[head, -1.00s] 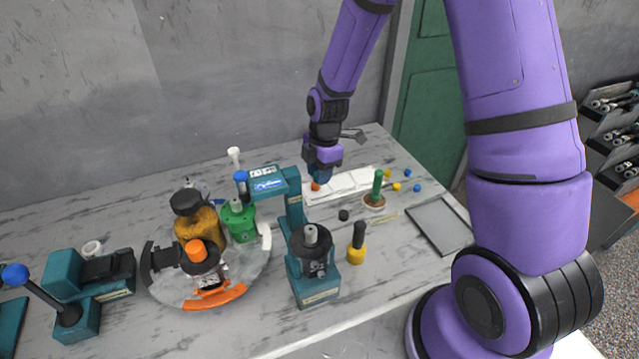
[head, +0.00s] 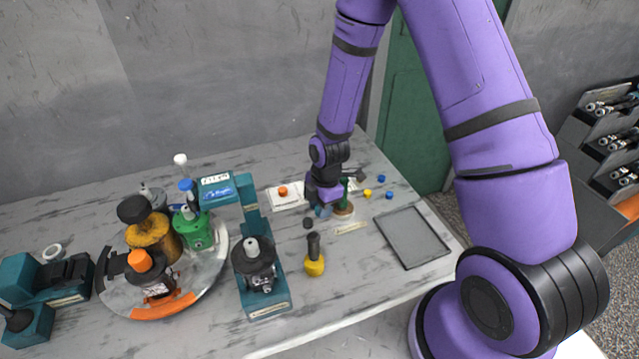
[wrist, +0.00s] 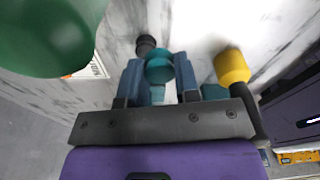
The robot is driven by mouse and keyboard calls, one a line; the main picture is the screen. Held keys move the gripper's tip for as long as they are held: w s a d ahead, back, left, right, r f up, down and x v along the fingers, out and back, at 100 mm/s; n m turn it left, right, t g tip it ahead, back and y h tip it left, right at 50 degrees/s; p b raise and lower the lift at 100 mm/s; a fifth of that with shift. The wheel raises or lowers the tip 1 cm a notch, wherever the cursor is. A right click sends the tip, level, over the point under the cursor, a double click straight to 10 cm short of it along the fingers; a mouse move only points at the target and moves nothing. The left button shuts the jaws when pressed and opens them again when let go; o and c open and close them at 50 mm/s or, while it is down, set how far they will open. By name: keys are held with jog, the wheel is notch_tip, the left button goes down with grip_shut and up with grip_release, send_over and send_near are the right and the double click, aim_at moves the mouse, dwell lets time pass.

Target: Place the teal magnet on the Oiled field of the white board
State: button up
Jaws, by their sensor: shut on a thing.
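The teal magnet (wrist: 160,68) is a small round piece between the two fingers of my gripper (wrist: 160,82) in the wrist view. My gripper is shut on it. In the head view my gripper (head: 322,208) is low over the table, close to the green-handled tool (head: 346,190), and hides the magnet at least in part. The white board (head: 291,204) lies behind and left of my gripper, which hides its middle. An orange magnet (head: 283,191) sits on the board's left part. The field labels are too small to read.
A black round piece (head: 308,223) and a yellow-black tool (head: 315,262) stand nearer the front. Blue and yellow pieces (head: 381,179) lie to the right, by a grey tray (head: 412,237). A teal press (head: 254,215) and a round turntable (head: 205,285) with bottles stand left.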

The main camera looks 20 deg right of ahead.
jog(key=w, duration=0.5)
jog(key=w+d+f, duration=0.1)
jog(key=w, duration=0.4)
jog(key=w+d, duration=0.1)
jog(key=w, duration=0.4)
jog(key=shift+d+f, duration=0.25)
jog(key=shift+f, duration=1.75)
jog(key=shift+f, duration=0.1)
jog(key=o, duration=0.9)
jog(key=r, duration=0.4)
jog(key=d+r, duration=0.1)
jog(key=r, duration=0.7)
jog(key=shift+w+d+r, duration=0.15)
jog(key=shift+d, duration=0.1)
